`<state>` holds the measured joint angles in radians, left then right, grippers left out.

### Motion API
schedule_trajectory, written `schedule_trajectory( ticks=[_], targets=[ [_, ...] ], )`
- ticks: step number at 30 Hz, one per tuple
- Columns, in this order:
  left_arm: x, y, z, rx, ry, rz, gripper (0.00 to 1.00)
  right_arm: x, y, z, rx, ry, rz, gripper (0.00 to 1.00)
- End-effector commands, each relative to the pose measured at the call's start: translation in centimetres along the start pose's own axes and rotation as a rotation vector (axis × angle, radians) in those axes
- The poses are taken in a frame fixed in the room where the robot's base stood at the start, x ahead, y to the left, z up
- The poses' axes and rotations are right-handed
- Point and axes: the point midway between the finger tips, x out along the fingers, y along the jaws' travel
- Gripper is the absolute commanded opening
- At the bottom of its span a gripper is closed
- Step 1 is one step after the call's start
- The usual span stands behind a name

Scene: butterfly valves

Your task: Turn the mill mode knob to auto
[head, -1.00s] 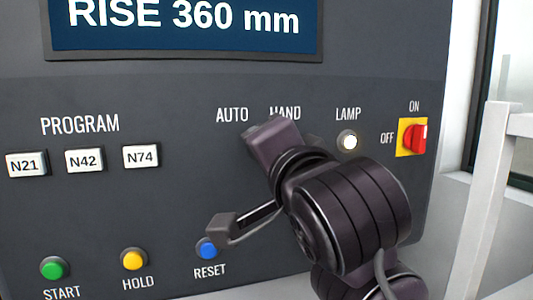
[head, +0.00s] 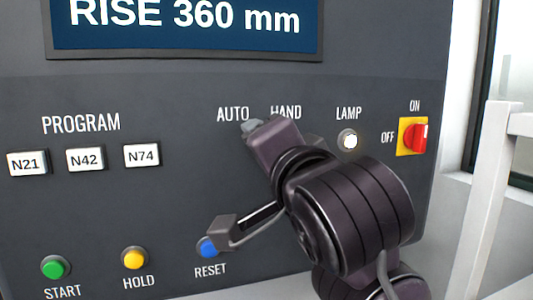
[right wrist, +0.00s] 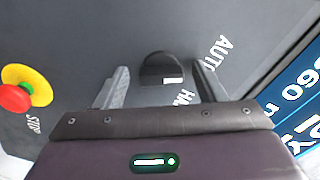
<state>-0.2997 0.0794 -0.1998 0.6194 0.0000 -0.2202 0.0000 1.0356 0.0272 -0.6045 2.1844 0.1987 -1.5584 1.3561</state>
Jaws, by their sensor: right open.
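The mode knob (right wrist: 162,70) is a dark round knob with a white mark, seen in the right wrist view. The mark is on its side toward the partly covered HAND label (right wrist: 183,98); the AUTO label (right wrist: 215,60) is to the right. My right gripper (right wrist: 160,72) is open, with one grey finger on each side of the knob and visible gaps between. In the head view my right gripper (head: 270,135) is below the AUTO and HAND labels and hides the knob. My left gripper is not in view.
The lit lamp button (head: 349,141) and red ON/OFF switch (head: 413,137) are to the right of my gripper. A red stop button (right wrist: 15,98) on yellow shows in the right wrist view.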

Motion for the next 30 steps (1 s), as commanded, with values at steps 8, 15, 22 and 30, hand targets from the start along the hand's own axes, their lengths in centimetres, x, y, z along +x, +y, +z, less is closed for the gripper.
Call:
schedule_trajectory(
  ticks=[8, 15, 22, 30],
  targets=[
    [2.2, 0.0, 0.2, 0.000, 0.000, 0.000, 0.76, -4.3, 0.2, 0.2, -0.001, 0.000, -0.006, 0.64],
    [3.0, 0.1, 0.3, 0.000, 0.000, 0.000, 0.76, -7.2, 0.1, 0.1, -0.001, 0.000, -0.001, 0.64],
    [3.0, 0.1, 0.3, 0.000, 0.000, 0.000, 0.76, -7.6, 0.1, 0.1, -0.001, -0.001, 0.001, 0.64],
    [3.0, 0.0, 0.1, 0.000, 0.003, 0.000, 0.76, -7.6, 0.1, 0.1, -0.001, -0.001, 0.001, 0.64]
  ],
)
